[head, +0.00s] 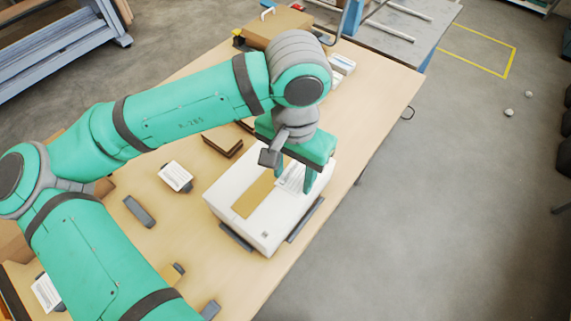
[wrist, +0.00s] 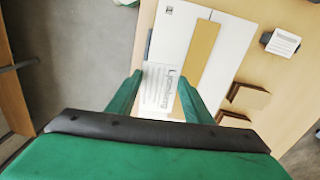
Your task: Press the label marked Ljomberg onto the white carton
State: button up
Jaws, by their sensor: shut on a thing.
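The white carton (head: 222,190) lies on the wooden table with a tan strip (head: 254,194) along its top; the wrist view shows the carton (wrist: 228,60) and strip too. The label marked Ljomberg (wrist: 161,88) is a white sheet with grey print, over the carton's top beside the strip; it also shows in the head view (head: 290,177). My gripper (head: 293,181) points down over the carton and is shut on the label, one finger at each side of it in the wrist view (wrist: 159,84). I cannot tell whether the label touches the carton.
Dark brackets (head: 306,219) flank the carton. Another printed label (head: 176,176) on a dark stand, a grey block (head: 139,211) and brown blocks (head: 222,141) lie to the left. A cardboard box (head: 277,27) stands at the far end. The table's right edge is close to the carton.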

aim_at(286, 197)
jog(key=shift+s+a+r+m, duration=0.1)
jog(key=shift+a+r+m, duration=0.15)
jog(key=shift+a, duration=0.45)
jog(key=shift+d+f, duration=0.2)
jog(key=shift+f, duration=0.2)
jog(key=shift+a+f, duration=0.2)
jog(key=shift+f, duration=2.9)
jog(key=o, duration=1.4)
jog(key=shift+r, duration=0.1)
jog(key=shift+r, duration=2.95)
